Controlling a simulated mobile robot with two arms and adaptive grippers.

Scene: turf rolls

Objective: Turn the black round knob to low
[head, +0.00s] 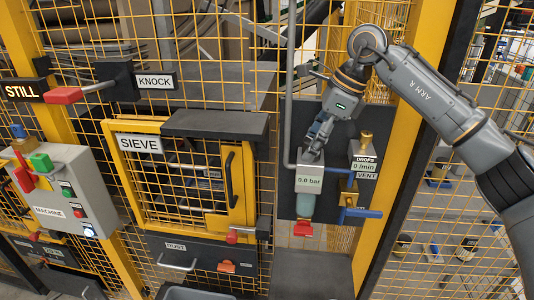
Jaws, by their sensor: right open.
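My right gripper (318,140) is open and points down at the top of a grey regulator block (309,168) on the dark panel. The block's label (309,181) reads 0.0 bar. The black round knob cannot be made out clearly; the fingers cover the top of the block, where it may be. Whether the fingers touch anything there, I cannot tell. A greenish bowl (305,206) hangs below the block. My left gripper is not in view.
Right of the block are a brass-topped unit (364,150) labelled DROPS and VENT and a blue lever (362,213). A red valve handle (303,229) sits below. A yellow post (388,150) stands close behind my right arm. The SIEVE door (160,126) is at left.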

